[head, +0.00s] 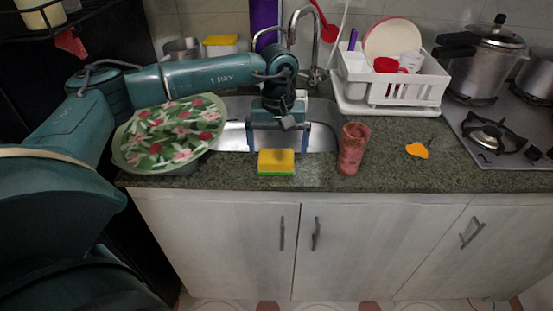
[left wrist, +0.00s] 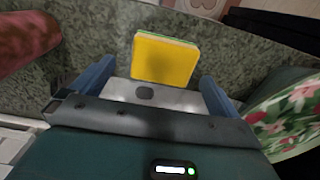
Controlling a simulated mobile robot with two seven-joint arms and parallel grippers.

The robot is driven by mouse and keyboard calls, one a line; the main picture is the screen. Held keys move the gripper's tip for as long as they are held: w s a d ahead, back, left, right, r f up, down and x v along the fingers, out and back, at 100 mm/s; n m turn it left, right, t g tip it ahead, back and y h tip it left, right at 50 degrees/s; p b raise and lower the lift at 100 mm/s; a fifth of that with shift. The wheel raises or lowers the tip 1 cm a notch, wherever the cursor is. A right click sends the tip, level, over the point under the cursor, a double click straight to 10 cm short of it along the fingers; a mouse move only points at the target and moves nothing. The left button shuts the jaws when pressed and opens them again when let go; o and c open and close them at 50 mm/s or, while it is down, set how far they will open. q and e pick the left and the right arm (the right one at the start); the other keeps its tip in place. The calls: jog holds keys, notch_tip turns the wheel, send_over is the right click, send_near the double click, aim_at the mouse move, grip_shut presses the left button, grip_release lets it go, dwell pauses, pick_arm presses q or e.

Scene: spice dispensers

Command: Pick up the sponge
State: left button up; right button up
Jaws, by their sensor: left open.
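The sponge (head: 276,161) is yellow with a green layer and lies on the front of the dark green stone counter, before the sink. In the left wrist view the sponge (left wrist: 164,60) shows its yellow face, centred between my finger lines and just beyond the tips. My left gripper (head: 277,148) is behind the sponge, over the front of the sink, with its fingers spread to either side. In the left wrist view the left gripper (left wrist: 158,84) is open and empty. My right gripper is not in either view.
A floral green tray (head: 172,133) sits left of the sponge, and a reddish cup (head: 353,149) stands to its right. An orange item (head: 417,150) lies further right. A white dish rack (head: 393,83), faucet (head: 315,45) and stove (head: 505,130) are behind. Counter edge is close in front.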

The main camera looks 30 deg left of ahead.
aim_at(277, 156)
pick_arm(q)
jog(key=shift+s+a+f+p, duration=0.1)
jog(key=shift+f+p, duration=0.05)
jog(key=shift+f, duration=0.85)
jog(key=shift+s+f+p, duration=0.1)
jog(key=shift+f+p, duration=0.05)
jog(key=shift+f, duration=0.8)
jog(key=shift+c, duration=0.6)
jog(key=c, duration=0.9)
